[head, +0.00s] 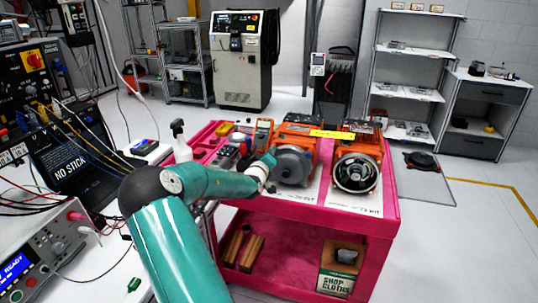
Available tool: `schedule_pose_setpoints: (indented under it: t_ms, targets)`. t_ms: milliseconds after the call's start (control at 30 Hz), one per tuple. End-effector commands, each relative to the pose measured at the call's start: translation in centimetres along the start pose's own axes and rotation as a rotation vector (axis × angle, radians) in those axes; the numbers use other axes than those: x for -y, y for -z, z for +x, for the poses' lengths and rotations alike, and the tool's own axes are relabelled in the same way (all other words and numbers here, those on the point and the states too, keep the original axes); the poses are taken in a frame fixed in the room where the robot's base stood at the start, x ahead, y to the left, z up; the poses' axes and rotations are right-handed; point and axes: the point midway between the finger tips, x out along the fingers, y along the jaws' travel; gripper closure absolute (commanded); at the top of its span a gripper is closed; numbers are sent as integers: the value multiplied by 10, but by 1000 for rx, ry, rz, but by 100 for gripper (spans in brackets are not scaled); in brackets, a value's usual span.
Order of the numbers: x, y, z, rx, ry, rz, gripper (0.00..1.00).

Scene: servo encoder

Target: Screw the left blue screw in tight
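Two orange motor-like units stand side by side on a pink cart (300,225). The left unit (296,165) has a grey round face, and the right unit (356,171) has an open round front with a dark ring and pale centre. I cannot make out any blue screw on either unit at this size. My teal arm reaches in from the bottom. My gripper (266,168) is at the left side of the left unit's grey face, and I cannot tell whether it touches. Its fingers are too small and partly hidden, so open or shut is unclear.
A handheld meter (263,133), a spray bottle (180,140) and several small items crowd the cart's left top. A shop cloths box (338,279) sits on the lower shelf. Benches with instruments and cables (90,120) stand on the left.

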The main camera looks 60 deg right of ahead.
Motion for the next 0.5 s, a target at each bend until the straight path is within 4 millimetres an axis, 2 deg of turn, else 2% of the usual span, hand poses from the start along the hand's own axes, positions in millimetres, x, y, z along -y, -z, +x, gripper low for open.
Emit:
schedule_pose_setpoints:
  t_ms: [500]
  targets:
    - [-1,-2,0,3,-2,493,100]
